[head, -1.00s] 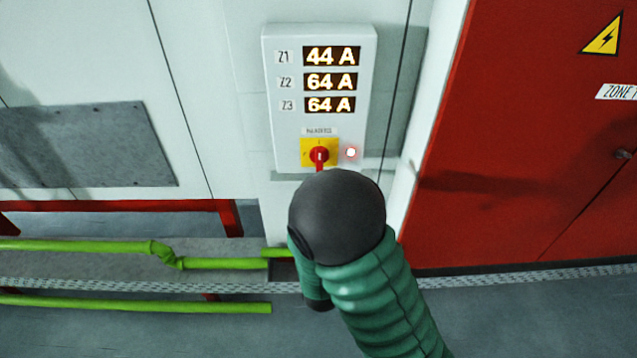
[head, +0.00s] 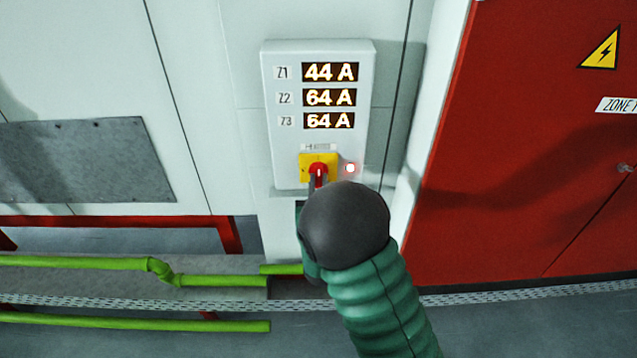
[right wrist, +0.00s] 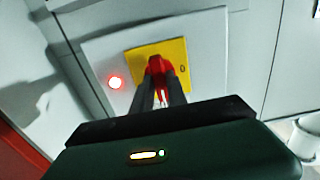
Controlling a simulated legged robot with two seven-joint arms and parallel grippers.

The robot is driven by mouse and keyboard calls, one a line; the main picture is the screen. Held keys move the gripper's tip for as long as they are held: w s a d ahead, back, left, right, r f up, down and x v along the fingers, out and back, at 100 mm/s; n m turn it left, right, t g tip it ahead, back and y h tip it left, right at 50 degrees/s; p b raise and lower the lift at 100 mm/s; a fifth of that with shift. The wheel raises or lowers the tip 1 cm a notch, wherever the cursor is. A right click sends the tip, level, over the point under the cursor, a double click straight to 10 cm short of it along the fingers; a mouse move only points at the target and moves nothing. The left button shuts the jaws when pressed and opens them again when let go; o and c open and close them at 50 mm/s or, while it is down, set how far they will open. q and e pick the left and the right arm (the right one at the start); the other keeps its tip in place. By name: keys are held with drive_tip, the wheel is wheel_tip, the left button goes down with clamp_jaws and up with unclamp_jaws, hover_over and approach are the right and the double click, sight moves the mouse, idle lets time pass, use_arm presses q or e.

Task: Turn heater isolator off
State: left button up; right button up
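The heater isolator is a red rotary handle (head: 318,170) on a yellow plate (head: 305,161), low on a pale wall box (head: 283,150). In the head view the handle points down. In the right wrist view the red handle (right wrist: 157,68) sits between the two dark fingers of my right gripper (right wrist: 160,90), and a 0 mark shows on the yellow plate (right wrist: 179,54). The fingers (head: 318,183) straddle the handle; whether they press on it I cannot tell. My round dark wrist hides part of the gripper. My left gripper is not in view.
A lit red lamp (head: 350,168) is beside the switch. Displays above read 44 A, 64 A and 64 A. A red cabinet (head: 530,140) with a warning sign stands at right. Green pipes (head: 80,263) run low at left.

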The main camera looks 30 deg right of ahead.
clamp_jaws()
drive_tip(key=shift+n, duration=0.4)
drive_tip(key=n+p, duration=0.1)
drive_tip(key=n, duration=0.2)
drive_tip(key=shift+r+p, duration=0.1)
drive_tip(key=shift+p, duration=0.25)
drive_tip(key=n+p, duration=0.2)
drive_tip(key=n, duration=0.3)
drive_tip(key=shift+a, duration=0.1)
drive_tip(key=n+p, duration=0.3)
drive_tip(key=n, duration=0.3)
drive_tip(key=n+p, duration=0.1)
drive_tip(key=n, duration=0.1)
drive_tip(key=shift+f+n, duration=0.2)
drive_tip(key=shift+n, duration=0.1)
drive_tip(key=shift+n+p, duration=0.3)
drive_tip(key=shift+f, duration=0.15)
